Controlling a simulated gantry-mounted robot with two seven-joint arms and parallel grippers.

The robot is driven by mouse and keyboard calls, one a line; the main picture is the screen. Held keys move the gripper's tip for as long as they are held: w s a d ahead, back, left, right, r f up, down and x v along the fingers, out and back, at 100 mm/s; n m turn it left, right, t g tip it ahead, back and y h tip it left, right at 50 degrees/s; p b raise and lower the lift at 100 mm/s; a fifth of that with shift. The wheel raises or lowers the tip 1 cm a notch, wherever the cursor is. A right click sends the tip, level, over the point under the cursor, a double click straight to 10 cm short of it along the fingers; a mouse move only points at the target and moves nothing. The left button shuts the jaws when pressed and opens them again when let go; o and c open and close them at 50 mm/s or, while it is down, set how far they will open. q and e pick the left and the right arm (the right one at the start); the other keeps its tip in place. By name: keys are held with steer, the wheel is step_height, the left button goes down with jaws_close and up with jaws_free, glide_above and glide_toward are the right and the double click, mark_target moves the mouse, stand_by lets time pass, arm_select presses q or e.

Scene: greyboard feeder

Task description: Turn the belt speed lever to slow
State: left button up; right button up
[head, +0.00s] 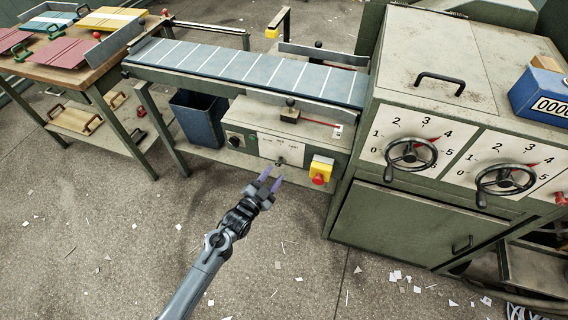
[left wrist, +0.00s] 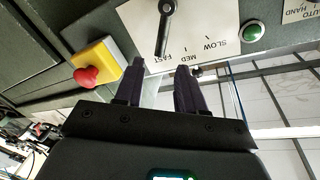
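The belt speed lever (left wrist: 165,28) is a dark lever on a white label plate (left wrist: 212,22), printed SLOW, MED and FAST, upside down in the left wrist view. Its free end lies at the FAST side of the marks. In the head view the lever (head: 280,162) shows small on the front of the grey-green control box (head: 242,138). My left gripper (head: 271,178) is in front of and just below it. In the left wrist view the purple fingers (left wrist: 160,72) are apart and empty, with the lever's end just beyond the gap. My right gripper is out of view.
A yellow box with a red button (head: 320,172) sits right of the lever, close to a finger in the wrist view. A green button (left wrist: 253,31) is on the panel. The conveyor belt (head: 240,68) runs above. A blue bin (head: 198,118) stands left. The floor in front is open.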

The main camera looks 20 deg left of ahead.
mark_target(283, 162)
arm_select(q)
steer(key=shift+w+d+b, duration=0.25)
steer(key=shift+w+b, duration=0.2)
steer(key=shift+w, duration=0.8)
steer(key=shift+w+d+b, duration=0.3)
steer(key=shift+w+b, duration=0.1)
steer(key=shift+w, duration=0.85)
steer(key=shift+w+d+b, duration=0.25)
steer(key=shift+w+b, duration=0.2)
steer(key=shift+w, duration=0.8)
jaws_close()
